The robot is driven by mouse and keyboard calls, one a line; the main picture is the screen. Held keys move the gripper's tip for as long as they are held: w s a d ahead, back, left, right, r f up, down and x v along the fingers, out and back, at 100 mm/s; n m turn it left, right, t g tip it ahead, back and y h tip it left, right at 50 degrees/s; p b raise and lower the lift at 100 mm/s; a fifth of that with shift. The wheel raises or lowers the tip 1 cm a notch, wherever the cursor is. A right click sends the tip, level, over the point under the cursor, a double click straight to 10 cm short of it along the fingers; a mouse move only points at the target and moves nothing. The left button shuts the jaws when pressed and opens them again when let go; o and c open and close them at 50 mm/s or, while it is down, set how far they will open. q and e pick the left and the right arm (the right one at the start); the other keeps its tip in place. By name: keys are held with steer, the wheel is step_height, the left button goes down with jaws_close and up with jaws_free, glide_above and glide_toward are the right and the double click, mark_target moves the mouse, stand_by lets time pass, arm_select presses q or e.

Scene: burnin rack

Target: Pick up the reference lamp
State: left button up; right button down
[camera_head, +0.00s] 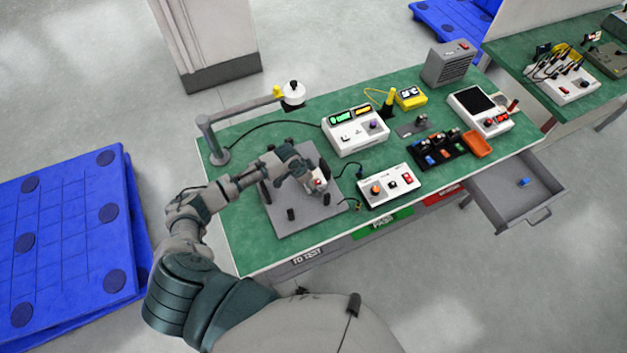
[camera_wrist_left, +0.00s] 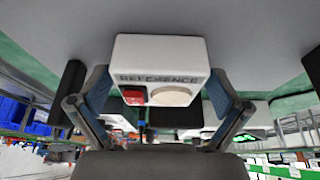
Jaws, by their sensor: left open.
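The reference lamp (camera_wrist_left: 160,58) is a small white box marked REFERENCE, with a red switch and a pale round disc on its face. In the left wrist view it lies between the two fingers of my left gripper (camera_wrist_left: 160,88). The fingers are apart, one on each side of it; whether they touch it I cannot tell. In the head view my left gripper (camera_head: 316,184) is low over the grey plate (camera_head: 300,218) and hides most of the lamp; a bit of white and red shows at the fingers. My right gripper is not in view.
Black pegs (camera_head: 291,214) stand on the plate. A white switch box (camera_head: 388,189) is close to the right, and a white meter box (camera_head: 355,130) is behind. A lamp arm (camera_head: 240,109) rises at the left. An open drawer (camera_head: 510,190) juts out at the right.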

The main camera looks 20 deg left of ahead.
arm_select(q)
steer(key=shift+r, duration=0.1)
steer(key=c, duration=1.3)
